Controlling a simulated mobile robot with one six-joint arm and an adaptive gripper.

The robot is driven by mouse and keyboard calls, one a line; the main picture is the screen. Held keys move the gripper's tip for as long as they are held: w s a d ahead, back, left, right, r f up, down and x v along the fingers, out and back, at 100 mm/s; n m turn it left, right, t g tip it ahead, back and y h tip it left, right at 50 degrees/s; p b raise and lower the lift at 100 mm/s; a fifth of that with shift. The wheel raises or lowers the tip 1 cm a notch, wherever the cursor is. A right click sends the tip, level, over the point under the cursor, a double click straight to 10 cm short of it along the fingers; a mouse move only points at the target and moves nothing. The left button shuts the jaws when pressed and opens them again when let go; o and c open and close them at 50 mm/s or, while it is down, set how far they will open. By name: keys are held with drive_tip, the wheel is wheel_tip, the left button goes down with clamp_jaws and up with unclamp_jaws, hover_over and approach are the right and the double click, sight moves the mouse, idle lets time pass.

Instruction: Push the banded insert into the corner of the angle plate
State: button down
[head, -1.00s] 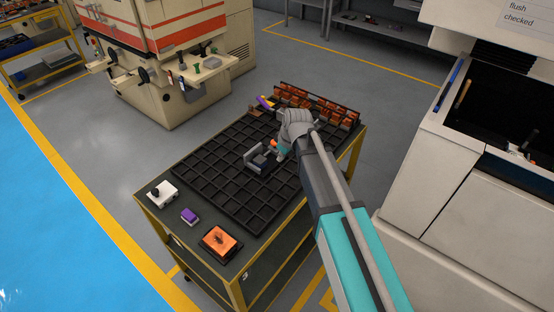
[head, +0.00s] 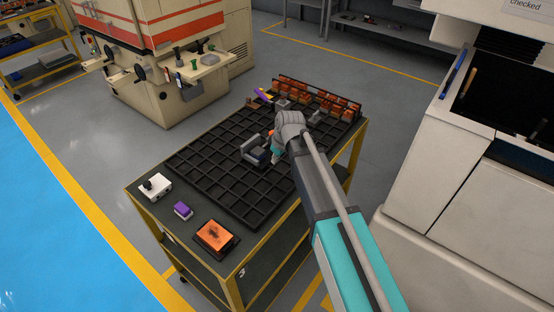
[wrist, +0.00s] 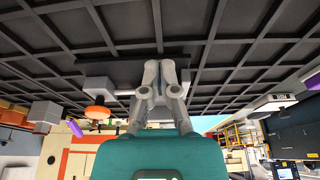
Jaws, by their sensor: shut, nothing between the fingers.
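The angle plate (head: 249,146) is a small grey L-shaped piece on the black grid tray. A small dark block (head: 262,157), perhaps the banded insert, sits at its inner side in the head view. Its band cannot be made out, and I cannot tell whether it touches the corner. My gripper (wrist: 162,68) is shut and empty, pointing at the tray. In the head view my wrist hides its fingertips, just right of the block. In the wrist view a dark flat shape (wrist: 125,66) lies behind the fingertips; I cannot tell whether they touch it.
The tray (head: 215,160) has raised ribs. An orange round-topped piece (wrist: 97,112) stands close beside my gripper. A rack of orange parts (head: 320,97) lines the cart's far edge. A white block (head: 155,187), purple block (head: 183,210) and orange box (head: 215,236) stand at the near edge.

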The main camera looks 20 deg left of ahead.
sight(261, 152)
drive_tip(key=b+x, duration=0.1)
drive_tip(key=x, duration=0.1)
drive_tip(key=shift+f+b, duration=0.3)
drive_tip(key=shift+b, duration=0.1)
drive_tip(key=shift+w+a+r, duration=0.1)
drive_tip(key=shift+w+a, duration=0.2)
drive_tip(key=shift+a, duration=0.35)
drive_tip(key=shift+w+a+f, duration=0.1)
drive_tip(key=shift+w+a, duration=0.15)
drive_tip(key=shift+a, duration=0.35)
drive_tip(key=shift+w+a+r, duration=0.1)
drive_tip(key=shift+w+a, duration=0.2)
drive_tip(key=shift+a, duration=0.35)
drive_tip(key=shift+a, duration=0.1)
drive_tip(key=shift+w+a, duration=0.25)
drive_tip(key=shift+a, duration=0.25)
drive_tip(key=shift+w+a, duration=0.25)
drive_tip(key=shift+a, duration=0.3)
drive_tip(key=shift+d, duration=0.1)
